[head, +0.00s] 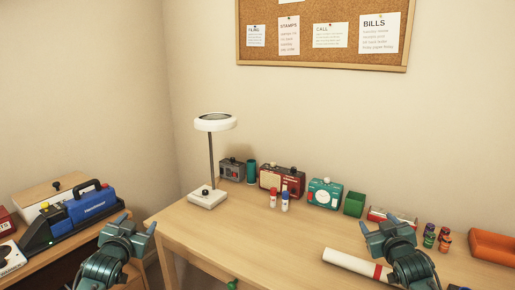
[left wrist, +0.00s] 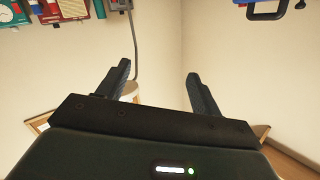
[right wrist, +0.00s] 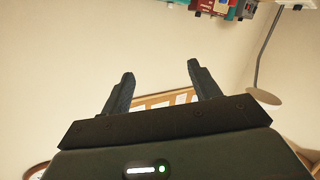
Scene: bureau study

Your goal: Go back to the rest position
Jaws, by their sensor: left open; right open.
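My left gripper (head: 131,226) is open and empty in the head view, in front of the desk's left end, near the side table. Its two spread fingers also show in the left wrist view (left wrist: 160,88) with nothing between them. My right gripper (head: 388,226) is open and empty above the right part of the desk, overlapping a white roll with a red band (head: 348,264) in the picture. Its spread fingers show in the right wrist view (right wrist: 160,90) with nothing between them.
A blue device (head: 90,204) stands on the left side table.

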